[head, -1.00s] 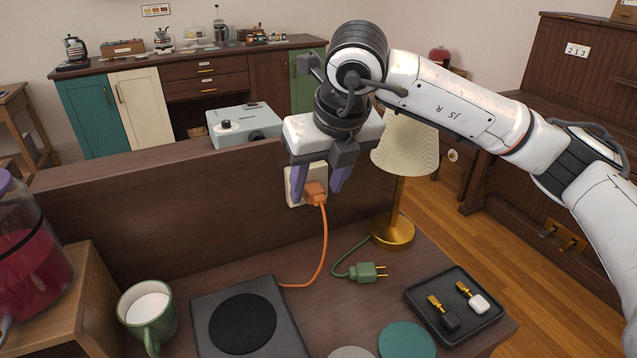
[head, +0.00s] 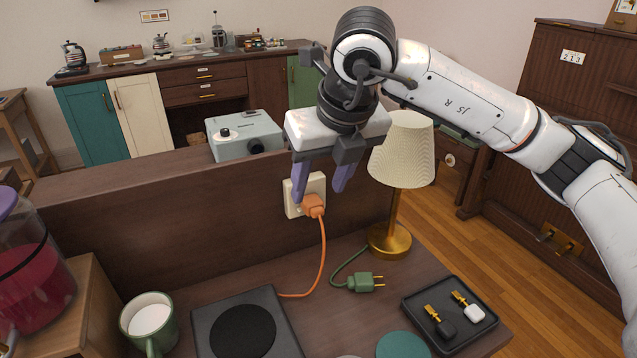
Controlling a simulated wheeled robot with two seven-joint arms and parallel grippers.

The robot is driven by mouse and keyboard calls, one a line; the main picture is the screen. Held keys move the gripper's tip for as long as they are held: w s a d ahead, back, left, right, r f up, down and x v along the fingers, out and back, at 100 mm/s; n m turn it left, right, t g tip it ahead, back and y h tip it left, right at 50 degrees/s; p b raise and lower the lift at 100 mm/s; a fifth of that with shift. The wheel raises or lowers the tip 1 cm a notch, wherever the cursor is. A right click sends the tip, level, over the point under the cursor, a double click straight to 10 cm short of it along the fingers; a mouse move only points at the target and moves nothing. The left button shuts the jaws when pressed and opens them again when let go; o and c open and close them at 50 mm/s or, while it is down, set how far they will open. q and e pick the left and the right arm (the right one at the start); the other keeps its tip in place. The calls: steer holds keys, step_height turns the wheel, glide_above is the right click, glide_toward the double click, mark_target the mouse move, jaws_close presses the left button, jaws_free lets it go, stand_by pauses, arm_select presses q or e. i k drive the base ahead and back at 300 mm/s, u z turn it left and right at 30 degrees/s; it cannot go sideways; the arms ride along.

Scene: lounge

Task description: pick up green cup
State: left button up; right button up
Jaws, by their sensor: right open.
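The green cup (head: 165,338) stands upright at the lower left of the desk in the head view. It has a white inside or white contents, and its handle points toward the front. My right gripper (head: 321,196) is open, with its purple-tipped fingers pointing down. It hangs in front of the desk's back panel near the wall socket, well up and to the right of the cup. Nothing is between its fingers that I can make out. My left gripper is not in view.
A black hot plate (head: 243,335) lies right of the cup. An orange plug (head: 313,206) sits in the socket below my right gripper, its cord running down. A lamp (head: 391,240), a green plug (head: 364,282) and a black tray (head: 450,341) stand right. A jar (head: 35,275) stands left.

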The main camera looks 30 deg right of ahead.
mark_target(149, 321)
steer(key=k, duration=1)
